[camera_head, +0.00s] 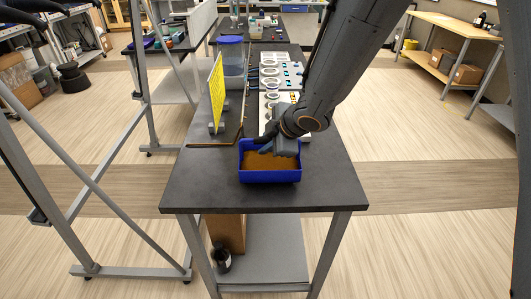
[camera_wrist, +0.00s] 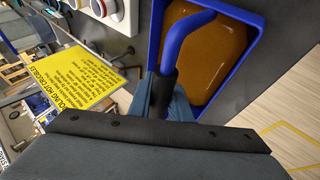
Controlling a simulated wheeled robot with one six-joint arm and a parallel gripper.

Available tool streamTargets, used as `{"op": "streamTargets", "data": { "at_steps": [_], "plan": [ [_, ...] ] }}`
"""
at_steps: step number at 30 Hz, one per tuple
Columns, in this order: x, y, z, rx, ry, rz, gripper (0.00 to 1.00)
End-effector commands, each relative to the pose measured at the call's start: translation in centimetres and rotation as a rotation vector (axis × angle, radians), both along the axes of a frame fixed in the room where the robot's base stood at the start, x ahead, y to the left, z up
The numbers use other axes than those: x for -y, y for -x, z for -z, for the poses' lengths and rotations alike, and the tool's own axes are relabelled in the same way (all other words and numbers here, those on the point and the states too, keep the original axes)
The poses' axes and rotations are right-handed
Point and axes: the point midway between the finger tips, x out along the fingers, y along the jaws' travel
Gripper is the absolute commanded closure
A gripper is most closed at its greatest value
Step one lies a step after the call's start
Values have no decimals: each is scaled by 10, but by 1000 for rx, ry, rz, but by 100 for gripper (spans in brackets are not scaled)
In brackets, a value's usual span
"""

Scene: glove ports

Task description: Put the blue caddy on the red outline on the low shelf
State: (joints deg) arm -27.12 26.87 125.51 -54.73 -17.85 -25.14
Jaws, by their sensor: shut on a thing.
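The blue caddy (camera_head: 270,176) is at the near end of the dark table, an open blue tub with an orange-brown inside. I cannot tell whether it rests on the top or hangs just above it. My gripper (camera_head: 266,143) is over its far side, pointing down. In the wrist view the caddy (camera_wrist: 253,50) fills the upper right, and my gripper (camera_wrist: 165,95) is shut on its blue bar handle. A grey low shelf (camera_head: 270,262) lies under the table. No red outline shows in either view.
On the low shelf stand a brown box (camera_head: 227,232) and a dark bottle (camera_head: 222,259). A yellow sign (camera_head: 217,92) stands left on the tabletop (camera_head: 325,190), and a panel with round ports (camera_head: 270,80) lies behind. Grey frame legs (camera_head: 75,230) stand at left.

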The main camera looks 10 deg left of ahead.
Motion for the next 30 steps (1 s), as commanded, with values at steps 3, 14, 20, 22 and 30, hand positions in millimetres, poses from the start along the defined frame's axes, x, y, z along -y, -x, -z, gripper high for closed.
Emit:
{"op": "streamTargets", "data": {
  "at_steps": [3,14,20,22,30],
  "plan": [
    [0,-1,17,-2,-2,2,100],
    [1,-2,24,2,-2,2,100],
    [1,-1,27,-1,0,2,71],
    [1,-1,27,-1,0,2,64],
    [1,-1,27,-1,0,2,64]
  ]
}}
